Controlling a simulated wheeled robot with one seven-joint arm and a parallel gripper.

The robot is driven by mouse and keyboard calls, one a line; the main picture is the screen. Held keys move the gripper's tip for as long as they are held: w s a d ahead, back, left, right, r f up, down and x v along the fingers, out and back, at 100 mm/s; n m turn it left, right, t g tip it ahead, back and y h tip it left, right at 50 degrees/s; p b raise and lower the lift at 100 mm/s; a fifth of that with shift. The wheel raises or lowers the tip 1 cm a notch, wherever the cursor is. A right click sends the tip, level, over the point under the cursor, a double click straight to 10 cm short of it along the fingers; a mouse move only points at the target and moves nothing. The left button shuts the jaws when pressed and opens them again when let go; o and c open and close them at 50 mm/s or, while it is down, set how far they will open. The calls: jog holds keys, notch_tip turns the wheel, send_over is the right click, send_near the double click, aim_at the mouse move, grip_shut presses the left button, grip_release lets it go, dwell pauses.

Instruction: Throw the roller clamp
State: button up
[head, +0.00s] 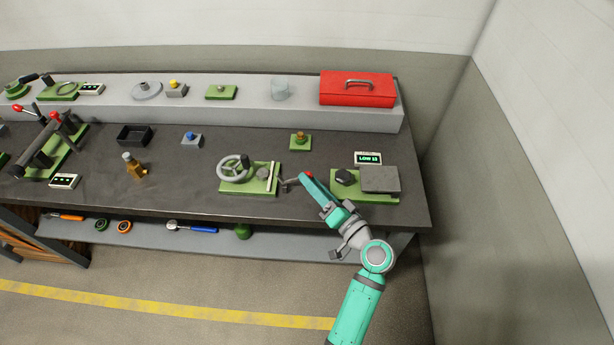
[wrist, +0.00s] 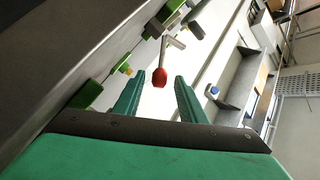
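A grey lever with a red knob (head: 308,175) stands at the right end of the green-based handwheel unit (head: 236,172). I take it for the clamp's handle, though the frames do not label it. In the wrist view the red knob (wrist: 159,77) hangs on its bent grey lever (wrist: 165,50). My gripper (head: 316,188) reaches over the bench's front edge to the knob. In the wrist view my gripper (wrist: 159,80) is open, with the knob centred between the fingertips and gaps on both sides. Whether the knob is within or just beyond the tips is unclear.
A green-based unit with a black knob and a grey block (head: 380,179) stands close to the right, a lit display (head: 368,158) behind it. A roller unit (head: 45,148) with red-knobbed levers stands far left. A brass fitting (head: 134,167) and red toolbox (head: 357,88) stand clear.

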jog(key=shift+x, duration=1.6)
jog(key=shift+d, duration=0.1)
grip_shut()
